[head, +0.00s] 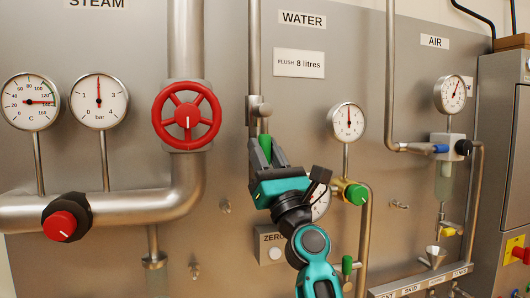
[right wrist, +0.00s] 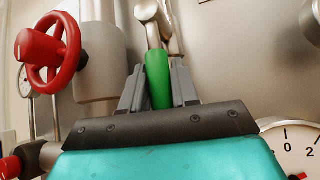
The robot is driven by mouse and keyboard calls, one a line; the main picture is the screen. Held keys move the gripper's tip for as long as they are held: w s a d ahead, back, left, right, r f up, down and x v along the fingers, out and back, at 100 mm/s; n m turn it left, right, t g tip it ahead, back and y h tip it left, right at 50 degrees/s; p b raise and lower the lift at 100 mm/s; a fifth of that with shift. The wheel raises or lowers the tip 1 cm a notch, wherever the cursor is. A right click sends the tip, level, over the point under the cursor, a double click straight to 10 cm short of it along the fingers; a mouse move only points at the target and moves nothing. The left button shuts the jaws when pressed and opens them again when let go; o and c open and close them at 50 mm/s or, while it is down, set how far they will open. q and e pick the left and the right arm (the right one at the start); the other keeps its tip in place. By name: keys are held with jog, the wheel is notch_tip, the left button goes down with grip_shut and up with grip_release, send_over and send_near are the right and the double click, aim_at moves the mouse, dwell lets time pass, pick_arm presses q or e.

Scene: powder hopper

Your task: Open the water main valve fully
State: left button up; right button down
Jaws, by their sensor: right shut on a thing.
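The water main valve (head: 258,108) sits on the vertical pipe under the WATER sign. Its green lever handle (head: 265,143) hangs down from the metal valve body. In the right wrist view the green handle (right wrist: 157,78) stands between the two grey fingers, with the metal valve body (right wrist: 150,18) above it. My right gripper (head: 266,154) is shut on the green handle, and its fingers hide the lower part. My left gripper is not in view.
A red handwheel (head: 187,116) on the steam pipe is to the left. A pressure gauge (head: 348,121) and a green-knobbed brass valve (head: 356,193) are to the right. A gauge partly hidden behind my gripper (head: 320,204) and a ZERO button panel (head: 272,250) are close by.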

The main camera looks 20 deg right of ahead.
jog(key=shift+r, duration=0.1)
jog(key=c, duration=0.9)
grip_release()
jog(key=shift+c, duration=0.2)
jog(key=b+v, duration=0.3)
jog(key=v, duration=1)
